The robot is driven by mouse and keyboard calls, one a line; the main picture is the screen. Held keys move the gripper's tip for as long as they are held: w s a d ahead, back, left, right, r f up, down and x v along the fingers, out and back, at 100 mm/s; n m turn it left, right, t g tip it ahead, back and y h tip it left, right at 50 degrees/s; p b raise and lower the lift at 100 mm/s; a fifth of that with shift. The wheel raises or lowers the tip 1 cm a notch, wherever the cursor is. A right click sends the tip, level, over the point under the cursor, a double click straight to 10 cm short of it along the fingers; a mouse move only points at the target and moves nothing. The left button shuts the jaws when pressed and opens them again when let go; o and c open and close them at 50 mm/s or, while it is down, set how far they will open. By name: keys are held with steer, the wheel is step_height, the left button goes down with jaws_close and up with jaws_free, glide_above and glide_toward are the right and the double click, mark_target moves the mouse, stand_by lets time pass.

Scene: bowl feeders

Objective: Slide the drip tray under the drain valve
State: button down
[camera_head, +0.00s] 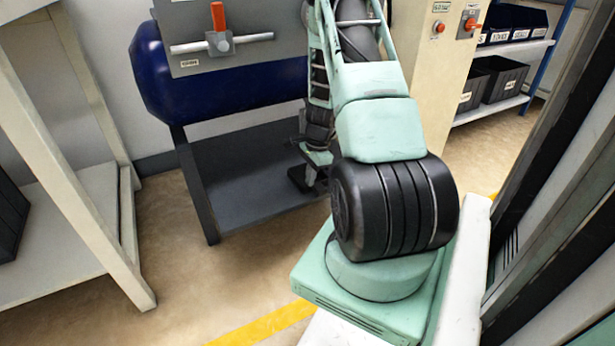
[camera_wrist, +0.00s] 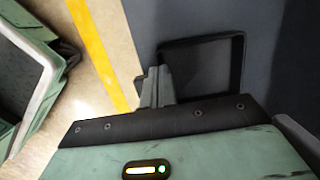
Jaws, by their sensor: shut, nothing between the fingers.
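The drip tray (camera_wrist: 238,65) is a shallow black tray with a raised rim, lying on a dark grey surface in the wrist view. In the head view a small dark part of it (camera_head: 300,181) seems to show below my gripper (camera_head: 318,172). In the wrist view my gripper (camera_wrist: 157,86) is shut and empty, its fingertips at the tray's left edge; I cannot tell whether they touch. A valve (camera_head: 219,42) with an orange-red lever sits on a pipe across the grey panel. I cannot tell whether it is the drain valve; no outlet shows above the tray.
A blue tank (camera_head: 160,75) stands over a dark grey low platform (camera_head: 235,175) with legs. A pale bench (camera_head: 70,180) is at left. A beige control cabinet (camera_head: 440,90) and a bin shelf (camera_head: 500,103) are behind at right. Yellow floor tape (camera_head: 262,325) crosses the open floor.

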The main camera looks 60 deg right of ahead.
mark_target(318, 183)
steer(key=shift+s+r+p, duration=0.25)
steer(key=shift+r+p, duration=0.3)
steer(key=shift+p, duration=0.4)
step_height(318, 183, up, 11)
steer(key=s+d+p, duration=0.1)
steer(key=d+p, duration=0.1)
steer(key=p, duration=0.4)
steer(key=shift+s+f, duration=0.1)
steer(key=c, duration=1.4)
jaws_free()
steer(key=shift+a, duration=0.15)
steer(key=o, duration=0.5)
steer(key=shift+s+a+r+g, duration=0.1)
steer(key=shift+a+r+g, duration=0.15)
steer(key=shift+r, duration=0.2)
steer(key=shift+o, duration=0.7)
steer(key=shift+s+a+r+g+h, duration=0.25)
steer(key=shift+s+r+h, duration=0.15)
steer(key=shift+r, duration=0.2)
steer(key=shift+s+a+r+g+h, duration=0.1)
steer(key=shift+s+a+r+h, duration=0.15)
steer(key=shift+r+h, duration=0.25)
steer(key=shift+d+r, duration=0.1)
steer(key=shift+b, duration=0.3)
